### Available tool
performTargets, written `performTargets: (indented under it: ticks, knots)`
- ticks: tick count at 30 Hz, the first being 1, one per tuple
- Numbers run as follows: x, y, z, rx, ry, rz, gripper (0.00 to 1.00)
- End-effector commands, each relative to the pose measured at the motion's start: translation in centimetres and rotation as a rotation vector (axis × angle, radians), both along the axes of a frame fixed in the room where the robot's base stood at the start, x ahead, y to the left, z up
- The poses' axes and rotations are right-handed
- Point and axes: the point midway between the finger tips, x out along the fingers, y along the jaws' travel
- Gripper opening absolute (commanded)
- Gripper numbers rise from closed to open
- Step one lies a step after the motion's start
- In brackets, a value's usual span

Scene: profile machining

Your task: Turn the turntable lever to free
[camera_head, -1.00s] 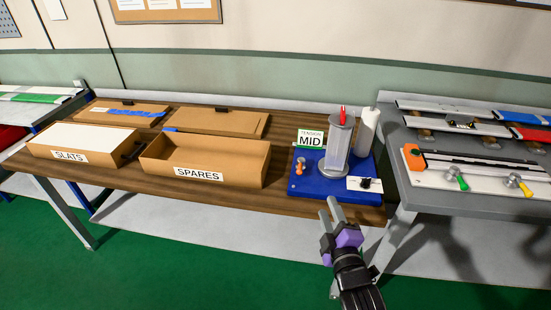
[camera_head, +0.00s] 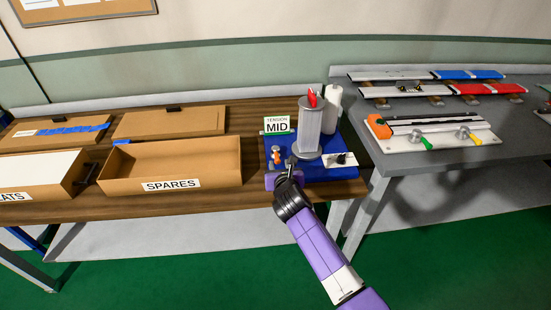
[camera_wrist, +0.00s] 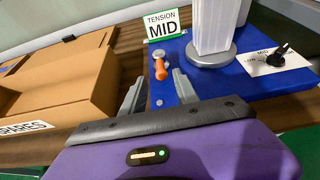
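A blue base (camera_head: 338,171) stands at the right end of the wooden table. On it are a small orange-handled lever (camera_head: 276,154), a grey upright column (camera_head: 312,135) on a round silver foot, and a black dial (camera_head: 342,158). The lever shows in the wrist view (camera_wrist: 160,70), its orange handle pointing towards me from a silver pivot. My gripper (camera_wrist: 158,80) is open, its two grey fingers either side of the handle's near end; contact cannot be told. In the head view my gripper (camera_head: 288,170) is at the base's front left, its fingers partly hidden.
A green-and-white sign (camera_head: 277,125) reads TENSION MID. A red piece (camera_head: 312,98) tops the column, and a white cylinder (camera_head: 333,105) stands behind. An open SPARES box (camera_head: 172,185) is left of the base. A grey bench (camera_head: 430,165) with clamped profiles stands right.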

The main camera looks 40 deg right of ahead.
Motion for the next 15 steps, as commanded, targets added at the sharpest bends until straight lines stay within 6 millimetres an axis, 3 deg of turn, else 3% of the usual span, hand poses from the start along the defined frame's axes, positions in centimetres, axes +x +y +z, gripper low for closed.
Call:
performTargets:
  ticks: [15]
  knots:
    - [4.9, -3.2, -2.4, 0.002, -0.004, 0.001, 0.36]
